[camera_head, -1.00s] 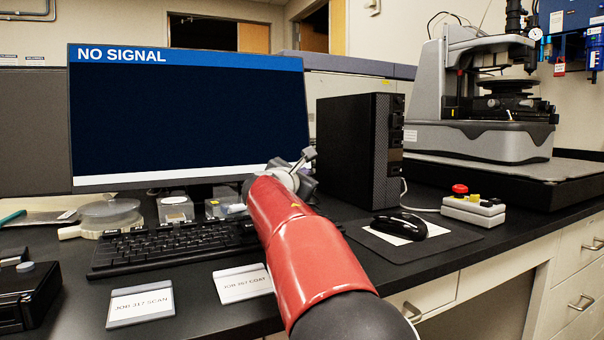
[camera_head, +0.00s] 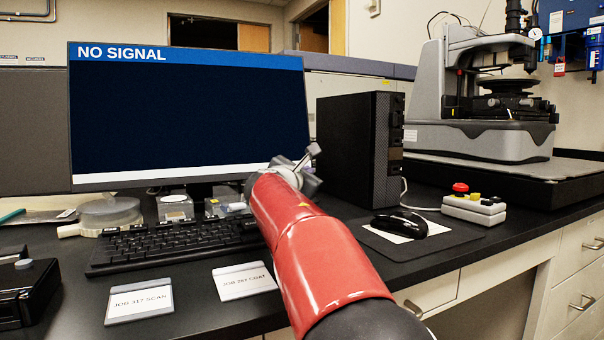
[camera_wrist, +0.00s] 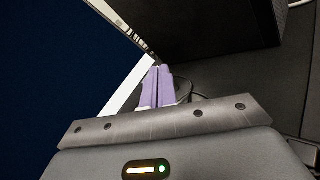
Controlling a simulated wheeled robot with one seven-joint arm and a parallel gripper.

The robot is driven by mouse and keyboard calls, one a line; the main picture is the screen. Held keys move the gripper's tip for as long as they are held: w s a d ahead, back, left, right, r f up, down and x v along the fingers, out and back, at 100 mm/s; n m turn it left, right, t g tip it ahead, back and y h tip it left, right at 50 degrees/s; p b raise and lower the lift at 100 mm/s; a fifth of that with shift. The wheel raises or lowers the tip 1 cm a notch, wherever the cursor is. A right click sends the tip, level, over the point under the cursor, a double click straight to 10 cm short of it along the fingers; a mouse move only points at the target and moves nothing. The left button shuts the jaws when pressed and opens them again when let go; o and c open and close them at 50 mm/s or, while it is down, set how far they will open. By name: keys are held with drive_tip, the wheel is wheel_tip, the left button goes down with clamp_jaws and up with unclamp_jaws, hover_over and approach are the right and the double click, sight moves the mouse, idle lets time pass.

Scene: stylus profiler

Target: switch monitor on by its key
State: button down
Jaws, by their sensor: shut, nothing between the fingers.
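The monitor (camera_head: 185,115) stands at the left in the head view, lit, with a blue "NO SIGNAL" bar on top and a pale strip along its lower edge. Its dark blue screen (camera_wrist: 50,70) and pale strip also show in the wrist view. My gripper (camera_wrist: 158,70) is shut and empty, its purple fingertips close to the monitor's lower right edge; I cannot tell if they touch it. In the head view my red arm reaches to that corner and hides the fingertips. I cannot make out the monitor's key.
The black computer tower (camera_head: 360,150) stands just right of my gripper. The keyboard (camera_head: 175,245), two job cards (camera_head: 140,301) and the mouse (camera_head: 399,224) lie in front. A button box (camera_head: 474,206) and the profiler (camera_head: 480,100) stand at the right.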

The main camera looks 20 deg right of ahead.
drive_tip(key=shift+s+r+b, duration=0.25)
drive_tip(key=shift+s+b, duration=0.05)
drive_tip(key=shift+s, duration=0.85)
drive_tip(key=shift+s+r+b, duration=0.2)
drive_tip(key=shift+s+b, duration=0.05)
drive_tip(key=shift+s, duration=0.9)
